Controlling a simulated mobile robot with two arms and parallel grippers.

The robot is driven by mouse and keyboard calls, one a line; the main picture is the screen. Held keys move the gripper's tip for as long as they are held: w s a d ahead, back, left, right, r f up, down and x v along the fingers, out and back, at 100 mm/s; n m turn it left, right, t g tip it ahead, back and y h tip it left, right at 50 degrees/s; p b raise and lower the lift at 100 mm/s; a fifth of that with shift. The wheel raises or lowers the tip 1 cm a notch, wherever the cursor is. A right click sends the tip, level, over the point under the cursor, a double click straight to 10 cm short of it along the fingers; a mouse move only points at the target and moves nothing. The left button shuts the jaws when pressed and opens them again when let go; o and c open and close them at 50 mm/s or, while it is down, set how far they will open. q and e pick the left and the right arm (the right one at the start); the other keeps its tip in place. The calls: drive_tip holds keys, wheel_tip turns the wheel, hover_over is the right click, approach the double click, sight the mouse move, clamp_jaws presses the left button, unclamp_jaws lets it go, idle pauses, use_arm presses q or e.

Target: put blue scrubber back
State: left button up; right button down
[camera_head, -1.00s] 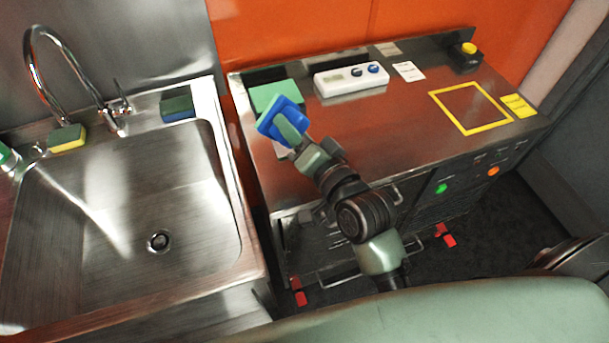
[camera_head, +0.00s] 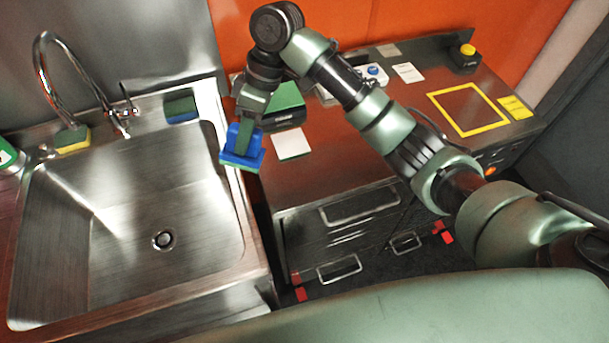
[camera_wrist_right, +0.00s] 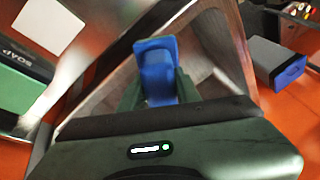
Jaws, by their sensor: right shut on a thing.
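The blue scrubber (camera_head: 240,158) has a blue handle block and a flat pad with a green underside. My right gripper (camera_head: 246,126) is shut on its handle and holds it up, pad downward, near the gap between the sink and the counter in the head view. The right wrist view shows the blue handle (camera_wrist_right: 157,70) between the dark green fingers; the pad is mostly hidden there. My left gripper is not in view.
A green soap box (camera_head: 287,95) and a white card (camera_head: 291,143) are on the counter (camera_head: 330,180). A grey-and-blue block (camera_wrist_right: 278,62) shows in the wrist view.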

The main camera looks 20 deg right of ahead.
drive_tip(key=s+d+r+n+t+h, duration=0.1)
drive_tip(key=d+r+n+h, duration=0.15)
drive_tip(key=d, duration=0.35)
drive_tip(key=s+d+r+n+h, duration=0.1)
drive_tip(key=d+r+n, duration=0.3)
drive_tip(key=d, duration=0.3)
drive_tip(key=shift+m+y, duration=0.25)
drive_tip(key=f+p, duration=0.1)
drive_tip(key=f, duration=0.5)
drive_tip(key=f+p, duration=0.2)
drive_tip(key=f, duration=0.5)
drive_tip(key=f+p, duration=0.1)
drive_tip(key=f, duration=0.5)
drive_tip(key=shift+w+a+f, duration=0.25)
drive_tip(key=shift+a, duration=0.05)
drive_tip(key=c, duration=1)
unclamp_jaws()
drive_tip(key=r, duration=0.4)
drive_tip(key=d+r+b, duration=0.1)
drive_tip(key=r, duration=0.3)
drive_tip(key=r+b, duration=0.1)
drive_tip(key=r, duration=0.3)
drive_tip(key=shift+d, duration=0.2)
drive_tip(key=shift+f, duration=0.1)
